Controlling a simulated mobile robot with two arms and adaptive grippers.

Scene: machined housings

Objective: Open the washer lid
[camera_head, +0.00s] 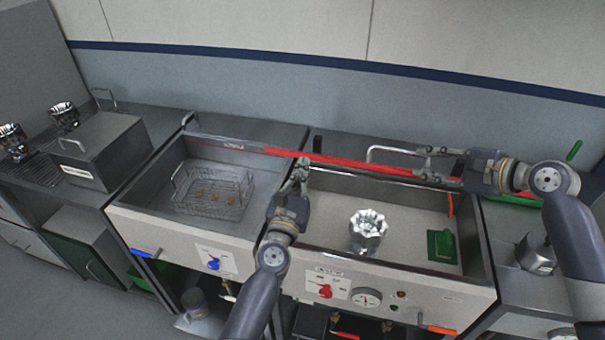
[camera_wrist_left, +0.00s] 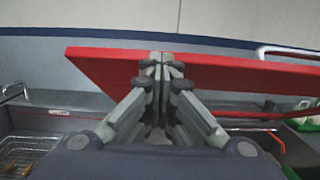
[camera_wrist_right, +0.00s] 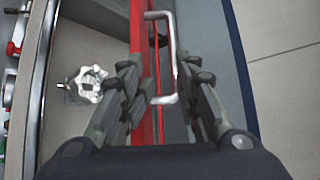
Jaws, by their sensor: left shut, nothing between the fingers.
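The washer lid (camera_head: 345,164) is a long red panel, seen nearly edge-on and raised at the back of the right-hand tub. Its red face fills much of the left wrist view (camera_wrist_left: 235,80), and its red edge shows in the right wrist view (camera_wrist_right: 148,125). A silver bar handle (camera_head: 385,148) stands on its far side. My left gripper (camera_head: 303,170) is shut and empty, its tips against or very near the lid's red face. My right gripper (camera_head: 428,163) is open at the lid's right end; in its wrist view the handle (camera_wrist_right: 172,50) shows between and beyond its fingers.
The right-hand tub holds a silver fluted housing (camera_head: 367,230) and a green block (camera_head: 441,245). The left-hand tub holds a wire basket (camera_head: 213,193) with small brass parts. A grey lidded box (camera_head: 100,150) stands farther left. The wall (camera_head: 330,95) is close behind the lid.

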